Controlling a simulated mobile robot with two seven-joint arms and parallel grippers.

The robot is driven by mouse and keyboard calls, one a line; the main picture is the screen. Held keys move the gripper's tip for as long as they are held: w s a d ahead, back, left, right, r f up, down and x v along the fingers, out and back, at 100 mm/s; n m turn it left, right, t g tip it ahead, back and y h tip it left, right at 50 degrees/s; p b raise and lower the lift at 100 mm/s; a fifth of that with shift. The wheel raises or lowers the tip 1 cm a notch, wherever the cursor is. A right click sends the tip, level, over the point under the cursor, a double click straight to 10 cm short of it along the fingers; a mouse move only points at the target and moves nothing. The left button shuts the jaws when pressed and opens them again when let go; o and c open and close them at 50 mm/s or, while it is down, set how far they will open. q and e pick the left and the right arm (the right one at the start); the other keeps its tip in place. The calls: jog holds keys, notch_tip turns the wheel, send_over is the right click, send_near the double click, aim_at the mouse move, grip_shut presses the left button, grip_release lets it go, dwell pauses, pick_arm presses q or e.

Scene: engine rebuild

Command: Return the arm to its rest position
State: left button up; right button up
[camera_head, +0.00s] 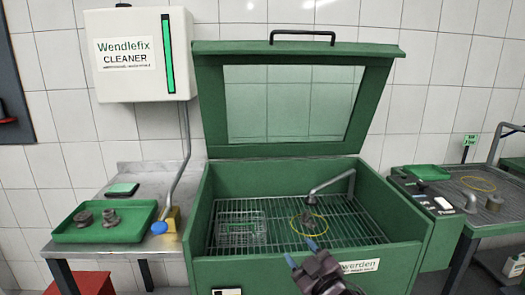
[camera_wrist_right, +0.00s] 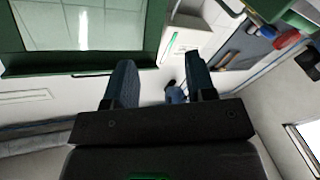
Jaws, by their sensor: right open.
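My right gripper (camera_head: 302,253) is in front of the green washing cabinet (camera_head: 305,140) in the head view, low in the picture. Its two blue-tipped fingers are apart, and nothing shows between them. In the right wrist view the open fingers (camera_wrist_right: 160,88) point away, with the room behind them. My left gripper is not in view.
The cabinet's lid stands open over a wire rack (camera_head: 275,235) with a small basket and a grey part (camera_head: 307,218). A green tray (camera_head: 105,222) with two metal parts sits on the left bench. A second station (camera_head: 480,185) stands at right.

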jog(key=s+d+f+m+g+h, duration=0.2)
jog(key=s+d+f, duration=0.4)
jog(key=s, duration=0.5)
jog(key=s+d+f+m+g+h+p, duration=0.1)
jog(key=s+d+f+m+g+h, duration=0.1)
jog(key=s+d+f, duration=0.4)
jog(key=s+d+f+m+g+h, duration=0.2)
jog(key=s+d+f+m, duration=0.3)
jog(key=s+f, duration=0.5)
jog(key=s+d+h, duration=0.1)
jog(key=s, duration=0.5)
jog(key=shift+m+h+p, duration=0.3)
jog(key=shift+p, duration=0.05)
